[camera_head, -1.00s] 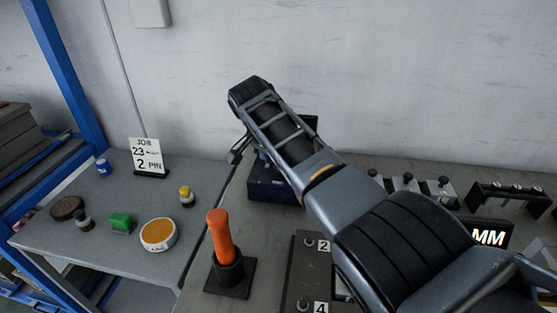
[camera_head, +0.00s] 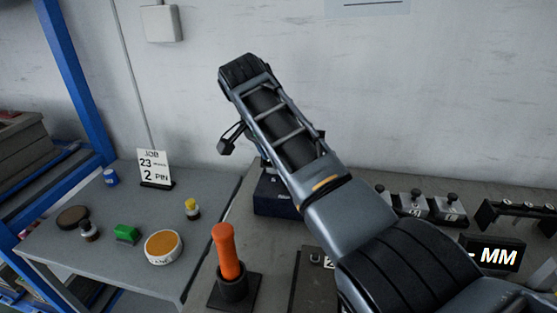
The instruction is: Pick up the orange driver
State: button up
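The orange driver (camera_head: 227,250) stands upright, tilted slightly, in a black round holder on a square black base (camera_head: 235,291) near the left edge of the bench. Only its orange handle shows; its lower end is hidden in the holder. My arm reaches from the lower right up over the bench. My gripper (camera_head: 226,146) is partly seen behind the arm's far end, above and apart from the driver. Its fingers are small and mostly hidden, so I cannot tell whether it is open or shut.
A dark blue box (camera_head: 277,194) stands behind the driver under my arm. A numbered dark block (camera_head: 312,285) is right of the driver. The left side table holds a job sign (camera_head: 154,167), a green block (camera_head: 126,233), an orange-topped tin (camera_head: 164,247) and small bottles.

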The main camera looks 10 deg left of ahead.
aim_at(223, 234)
jog(key=k+j, duration=0.25)
jog(key=j, duration=0.15)
jog(key=k+j, duration=0.25)
jog(key=j, duration=0.2)
jog(key=k+j, duration=0.25)
jog(key=j, duration=0.15)
jog(key=k+j, duration=0.25)
jog(key=j, duration=0.15)
